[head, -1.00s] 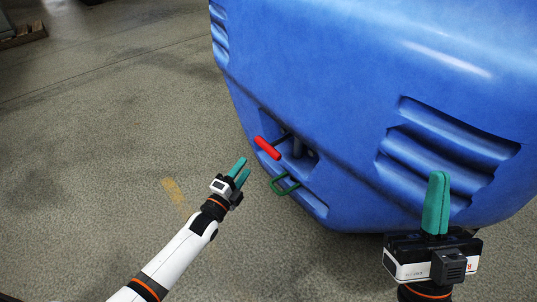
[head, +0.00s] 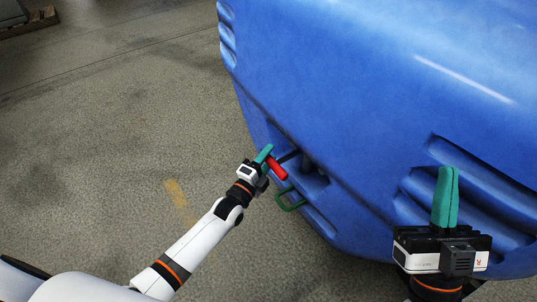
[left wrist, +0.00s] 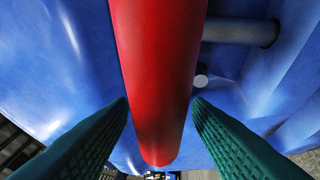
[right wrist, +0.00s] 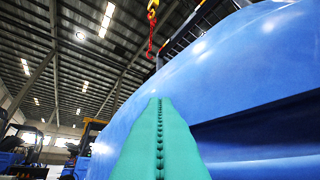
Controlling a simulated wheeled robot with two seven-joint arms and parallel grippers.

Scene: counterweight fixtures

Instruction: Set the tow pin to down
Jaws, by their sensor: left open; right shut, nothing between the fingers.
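A red cylindrical handle (head: 278,168) on a dark bar sticks out of a recess in the blue counterweight (head: 370,110). A dark upright pin (head: 309,166) shows partly in that recess. I cannot tell which of them is the tow pin. My left gripper (head: 266,155) is open at the red handle. In the left wrist view the red handle (left wrist: 158,75) runs between the two teal fingers, with gaps visible on both sides near the fingertips. My right gripper (head: 447,180) is shut and empty, upright in front of the counterweight's right-hand slots.
In the left wrist view a grey bar (left wrist: 240,31) runs right from behind the red handle. The concrete floor (head: 110,150) to the left is clear.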

